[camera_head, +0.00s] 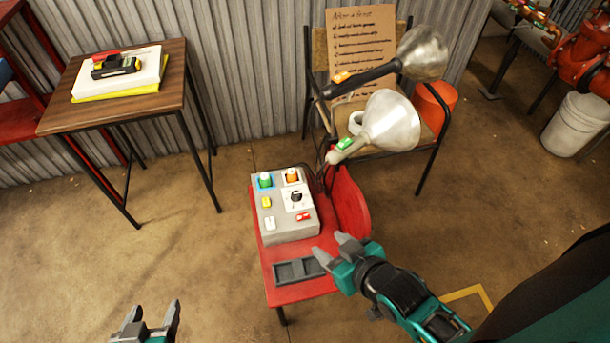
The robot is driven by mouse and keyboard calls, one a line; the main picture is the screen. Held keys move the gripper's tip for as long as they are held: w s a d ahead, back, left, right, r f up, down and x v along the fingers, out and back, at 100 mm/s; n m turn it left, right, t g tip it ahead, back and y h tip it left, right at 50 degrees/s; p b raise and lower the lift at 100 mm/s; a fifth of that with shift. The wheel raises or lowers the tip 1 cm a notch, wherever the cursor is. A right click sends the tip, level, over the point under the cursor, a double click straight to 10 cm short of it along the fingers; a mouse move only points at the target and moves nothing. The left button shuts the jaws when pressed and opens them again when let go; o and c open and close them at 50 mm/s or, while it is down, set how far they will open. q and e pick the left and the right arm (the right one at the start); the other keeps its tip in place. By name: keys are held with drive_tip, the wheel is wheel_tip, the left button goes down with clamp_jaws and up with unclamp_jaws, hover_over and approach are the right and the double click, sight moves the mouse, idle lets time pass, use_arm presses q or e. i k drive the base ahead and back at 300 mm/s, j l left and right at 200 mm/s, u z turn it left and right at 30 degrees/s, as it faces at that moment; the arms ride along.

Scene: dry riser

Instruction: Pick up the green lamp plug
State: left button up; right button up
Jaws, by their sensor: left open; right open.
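A green plug (265,180) with a pale top sits in a blue-framed socket at the back left of the grey control box (288,228). An orange plug (292,176) sits in the socket to its right. The lamp with a green tag (345,144) has a silver shade (391,121) and stands behind the box. My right gripper (332,247) is open and empty, right of the box's front and near the tray, apart from the green plug. My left gripper (154,310) is open and empty at the bottom left, far from the box.
The box stands on a red chair (300,292) with a dark tray (299,270) in front. An orange-tagged lamp (424,53) stands behind. The box has a yellow button, a black knob, and white and red switches. A wooden table (58,110) stands at the left.

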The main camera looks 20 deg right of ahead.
sight(265, 180)
drive_tip(key=z, duration=0.35)
drive_tip(key=k+j, duration=0.15)
drive_tip(key=j, duration=0.15)
drive_tip(key=k+j+z, duration=0.1)
drive_tip(key=j, duration=0.25)
drive_tip(key=k+j, duration=0.2)
drive_tip(key=k+j+z, duration=0.1)
drive_tip(key=j+z, duration=0.15)
drive_tip(key=j, duration=0.75)
drive_tip(key=i+j, duration=0.1)
drive_tip(key=j, duration=0.2)
drive_tip(key=i+j+z, duration=0.15)
drive_tip(key=j, duration=0.15)
drive_tip(key=i+j, duration=0.1)
drive_tip(key=j, duration=0.2)
drive_tip(key=i+j+z, duration=0.2)
drive_tip(key=i, duration=0.3)
drive_tip(key=i+j+z, duration=0.2)
drive_tip(key=i, duration=0.3)
drive_tip(key=i+l, duration=0.15)
drive_tip(key=i, duration=0.35)
drive_tip(key=z, duration=0.05)
